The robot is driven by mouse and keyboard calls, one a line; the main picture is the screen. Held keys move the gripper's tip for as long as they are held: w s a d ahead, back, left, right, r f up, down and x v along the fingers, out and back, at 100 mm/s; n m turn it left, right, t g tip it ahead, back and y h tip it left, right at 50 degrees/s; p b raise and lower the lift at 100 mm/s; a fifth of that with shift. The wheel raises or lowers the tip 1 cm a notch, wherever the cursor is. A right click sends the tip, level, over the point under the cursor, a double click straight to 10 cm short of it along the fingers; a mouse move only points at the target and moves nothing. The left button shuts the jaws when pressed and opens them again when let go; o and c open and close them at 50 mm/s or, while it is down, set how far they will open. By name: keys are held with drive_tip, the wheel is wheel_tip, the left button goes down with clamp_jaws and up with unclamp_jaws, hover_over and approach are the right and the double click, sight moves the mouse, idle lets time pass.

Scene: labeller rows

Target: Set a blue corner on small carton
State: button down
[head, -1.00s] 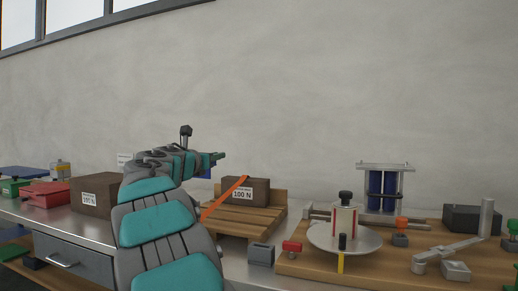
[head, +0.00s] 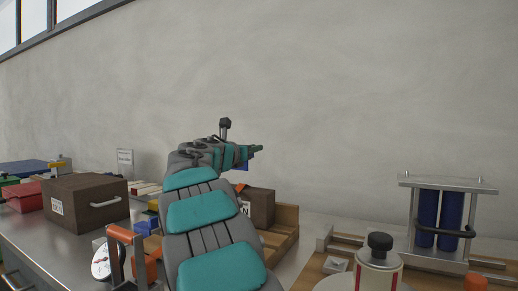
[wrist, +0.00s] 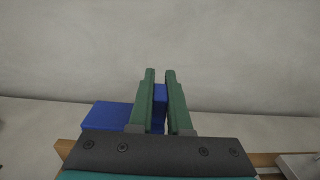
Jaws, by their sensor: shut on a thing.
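My gripper (head: 258,149) is shut on a blue corner (wrist: 108,116), which shows between and left of the green fingers in the wrist view. In the head view only a small bit of the blue corner (head: 243,166) shows below the fingers. The small carton (head: 262,207) is a brown box on a slatted wooden pallet (head: 284,228). My gripper is held above the carton's level, and the blue corner appears apart from it. My arm hides the carton's left part and much of the pallet.
A larger brown box (head: 100,215) with a handle stands at left, near a red case (head: 28,198).

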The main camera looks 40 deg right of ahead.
drive_tip(key=shift+a, duration=0.1)
idle(0.3)
drive_tip(key=b, duration=0.3)
hover_over(253, 189)
drive_tip(key=shift+f, duration=2.75)
drive_tip(key=shift+p, duration=1.1)
drive_tip(key=shift+f+b, duration=1.05)
drive_tip(key=shift+f, duration=1)
drive_tip(key=c, duration=0.8)
unclamp_jaws()
drive_tip(key=shift+w, duration=0.1)
